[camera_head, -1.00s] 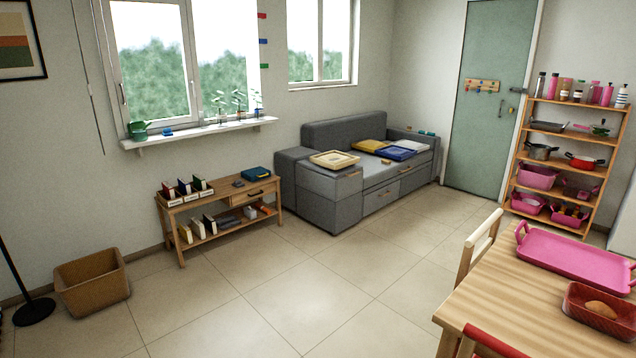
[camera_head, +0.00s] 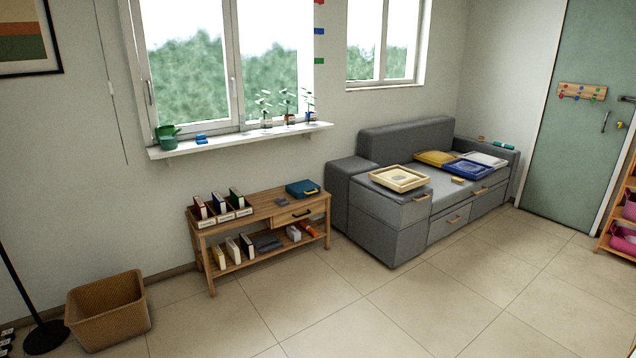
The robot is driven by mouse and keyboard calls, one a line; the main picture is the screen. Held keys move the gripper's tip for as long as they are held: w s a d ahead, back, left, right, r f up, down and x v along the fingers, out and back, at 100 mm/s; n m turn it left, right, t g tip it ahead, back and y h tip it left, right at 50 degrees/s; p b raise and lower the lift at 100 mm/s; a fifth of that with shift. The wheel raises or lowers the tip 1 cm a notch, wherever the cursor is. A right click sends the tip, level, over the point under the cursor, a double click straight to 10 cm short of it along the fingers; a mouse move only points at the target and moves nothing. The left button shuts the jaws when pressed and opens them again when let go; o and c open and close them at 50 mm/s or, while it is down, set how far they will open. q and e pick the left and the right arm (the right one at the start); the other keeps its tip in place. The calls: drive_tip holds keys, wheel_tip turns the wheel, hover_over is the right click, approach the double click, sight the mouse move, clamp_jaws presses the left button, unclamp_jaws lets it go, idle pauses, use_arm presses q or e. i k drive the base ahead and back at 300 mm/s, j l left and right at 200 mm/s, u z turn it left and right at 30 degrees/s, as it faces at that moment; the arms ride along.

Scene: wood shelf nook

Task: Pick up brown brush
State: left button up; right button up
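I cannot make out a brown brush for certain. A small tan block-like item (camera_head: 457,180) lies on the front edge of the grey sofa (camera_head: 385,238), too small to identify. A tiny brownish item (camera_head: 481,138) lies on the sofa's right armrest, also too small to tell. Neither of my grippers is in view.
A wooden shelf table (camera_head: 262,207) with books and a blue case (camera_head: 303,188) stands by the wall. A brown basket (camera_head: 108,312) sits on the floor at left, near a black lamp base (camera_head: 45,337). The middle floor is clear. A green door (camera_head: 575,130) is at right.

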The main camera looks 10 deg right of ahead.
sight(456, 180)
drive_tip(key=i+l+z, duration=0.1)
drive_tip(key=i+z, duration=0.25)
drive_tip(key=i, duration=0.15)
drive_tip(key=i+z, duration=0.35)
drive_tip(key=i+j+z, duration=0.35)
drive_tip(key=i, duration=0.25)
drive_tip(key=i+l+z, duration=0.1)
drive_tip(key=i+z, duration=0.35)
drive_tip(key=i, duration=1.8)
drive_tip(key=i+l+u, duration=0.15)
drive_tip(key=i+u, duration=0.25)
drive_tip(key=i, duration=0.35)
drive_tip(key=i+l+u, duration=0.1)
drive_tip(key=i+l, duration=0.25)
